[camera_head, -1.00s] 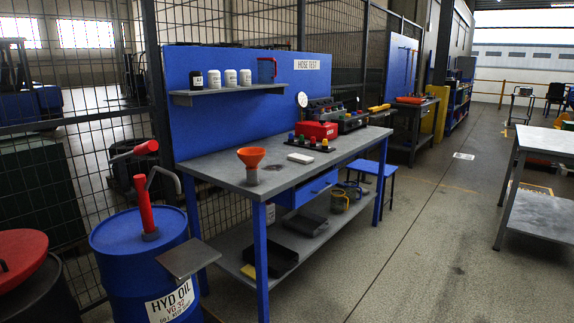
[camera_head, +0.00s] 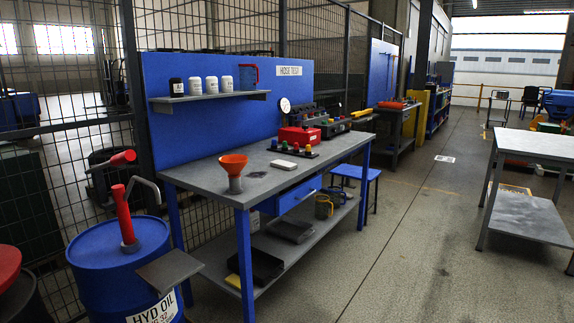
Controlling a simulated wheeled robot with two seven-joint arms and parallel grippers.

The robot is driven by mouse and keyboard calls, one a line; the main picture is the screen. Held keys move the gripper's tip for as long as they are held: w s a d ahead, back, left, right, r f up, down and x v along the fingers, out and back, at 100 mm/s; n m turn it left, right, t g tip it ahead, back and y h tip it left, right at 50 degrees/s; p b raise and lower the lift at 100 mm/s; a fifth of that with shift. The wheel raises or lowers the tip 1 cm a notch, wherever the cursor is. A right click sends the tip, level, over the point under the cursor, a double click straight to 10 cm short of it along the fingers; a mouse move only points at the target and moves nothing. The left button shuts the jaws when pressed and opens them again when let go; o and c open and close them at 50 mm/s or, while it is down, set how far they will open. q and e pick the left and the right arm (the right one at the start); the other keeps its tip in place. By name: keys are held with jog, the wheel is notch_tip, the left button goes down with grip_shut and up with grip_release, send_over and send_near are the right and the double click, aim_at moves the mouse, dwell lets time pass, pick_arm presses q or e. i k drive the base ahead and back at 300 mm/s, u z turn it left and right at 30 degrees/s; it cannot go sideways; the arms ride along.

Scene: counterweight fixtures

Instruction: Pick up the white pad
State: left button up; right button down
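The white pad (camera_head: 284,164) is a small flat white block lying on the grey top of the hose test bench (camera_head: 205,180). It lies between the orange funnel (camera_head: 234,172) and a black strip with coloured knobs (camera_head: 296,150). Neither of my grippers shows in the head view.
A red box (camera_head: 299,136) and a test unit stand behind the pad. A blue HYD OIL drum (camera_head: 118,262) with a red pump and a small plate stands at front left. A blue stool (camera_head: 356,173) is at the bench's right. The floor (camera_head: 420,240) to the right is open.

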aim_at(285, 165)
jog(key=z, duration=0.35)
jog(key=i, duration=2)
